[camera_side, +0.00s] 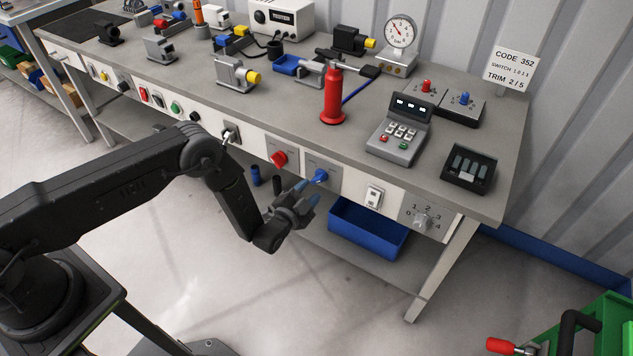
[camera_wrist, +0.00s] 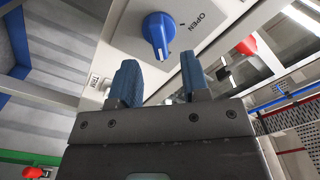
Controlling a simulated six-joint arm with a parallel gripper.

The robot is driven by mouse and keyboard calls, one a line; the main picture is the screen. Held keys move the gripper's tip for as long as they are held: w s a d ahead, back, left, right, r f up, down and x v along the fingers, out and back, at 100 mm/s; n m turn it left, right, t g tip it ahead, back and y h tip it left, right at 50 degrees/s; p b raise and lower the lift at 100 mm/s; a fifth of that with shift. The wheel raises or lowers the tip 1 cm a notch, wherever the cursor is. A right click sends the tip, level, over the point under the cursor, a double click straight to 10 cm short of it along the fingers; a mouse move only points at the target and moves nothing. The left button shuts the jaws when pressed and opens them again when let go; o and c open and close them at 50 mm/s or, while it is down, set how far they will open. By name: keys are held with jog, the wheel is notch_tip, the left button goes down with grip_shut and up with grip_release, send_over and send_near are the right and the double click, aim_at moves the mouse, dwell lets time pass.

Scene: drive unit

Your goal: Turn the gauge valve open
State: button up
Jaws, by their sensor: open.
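A blue knob (camera_wrist: 158,31) with a white pointer mark sits on a white plate beside the printed word OPEN in the wrist view. The side view shows a blue knob (camera_side: 319,176) on the bench's front panel, just beyond my fingertips. I cannot read a valve name on it. My gripper (camera_side: 307,193) is open with nothing between its blue fingers. In the wrist view the gripper (camera_wrist: 160,78) points at the knob, with the knob ahead of the gap and apart from both fingers. A round dial gauge (camera_side: 400,32) stands on the bench top at the back.
A red knob (camera_side: 279,158) is left of the blue one on the panel. A rocker switch (camera_side: 374,196) and a numbered dial (camera_side: 422,222) are to the right. A blue bin (camera_side: 368,230) sits below on the lower shelf. A red cylinder (camera_side: 333,97) stands on the bench.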

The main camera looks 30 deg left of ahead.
aim_at(317, 182)
jog(key=shift+w, duration=2.25)
jog(key=shift+c, duration=0.4)
grip_shut()
